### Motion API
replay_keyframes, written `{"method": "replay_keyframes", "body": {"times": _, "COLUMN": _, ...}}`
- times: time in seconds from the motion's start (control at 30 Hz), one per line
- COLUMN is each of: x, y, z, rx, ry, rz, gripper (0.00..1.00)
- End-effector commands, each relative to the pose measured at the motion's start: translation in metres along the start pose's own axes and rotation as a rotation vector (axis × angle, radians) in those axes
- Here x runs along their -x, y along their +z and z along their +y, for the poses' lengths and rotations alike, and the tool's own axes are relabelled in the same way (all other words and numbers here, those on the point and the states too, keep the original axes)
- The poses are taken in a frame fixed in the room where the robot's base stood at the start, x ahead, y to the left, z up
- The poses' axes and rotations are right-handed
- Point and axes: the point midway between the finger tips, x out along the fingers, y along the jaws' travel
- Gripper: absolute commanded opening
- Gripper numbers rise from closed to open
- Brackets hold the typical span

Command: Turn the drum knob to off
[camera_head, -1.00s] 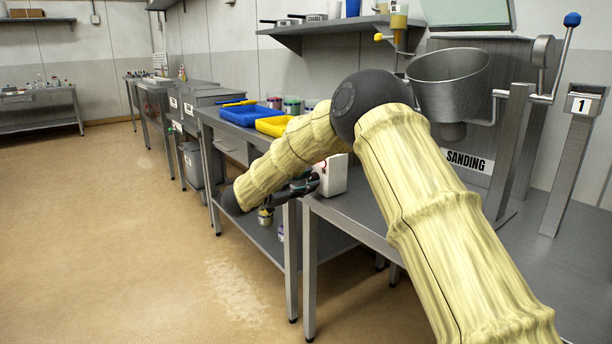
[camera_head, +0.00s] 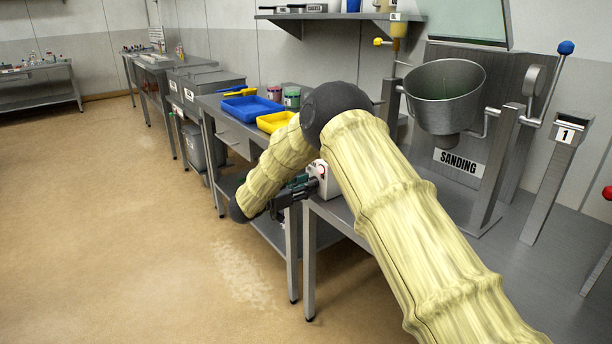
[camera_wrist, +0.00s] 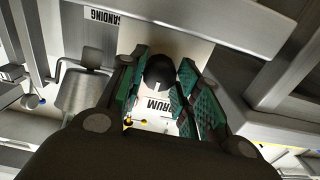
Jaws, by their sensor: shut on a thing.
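The drum knob (camera_wrist: 158,76) is a black round knob with a light pointer mark. It sits above a white label reading DRUM (camera_wrist: 158,104), upside down in the wrist view. The knob is on a small white box (camera_head: 329,184) at the table's front edge in the head view. My gripper (camera_wrist: 162,70) has teal-padded fingers on both sides of the knob and is shut on it. In the head view my gripper (camera_head: 304,187) meets the box's front face, and my arm hides part of the box. I cannot read the off mark.
A blue tray (camera_head: 250,108) and a yellow tray (camera_head: 272,122) lie on the far bench. The floor at left is clear.

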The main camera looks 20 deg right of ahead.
Motion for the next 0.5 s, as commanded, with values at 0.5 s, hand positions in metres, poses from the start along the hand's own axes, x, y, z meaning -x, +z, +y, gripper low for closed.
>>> {"method": "replay_keyframes", "body": {"times": 0.5, "x": 0.0012, "y": -0.0024, "z": 0.0014, "rx": 0.463, "ry": -0.001, "rz": -0.002, "gripper": 0.09}}
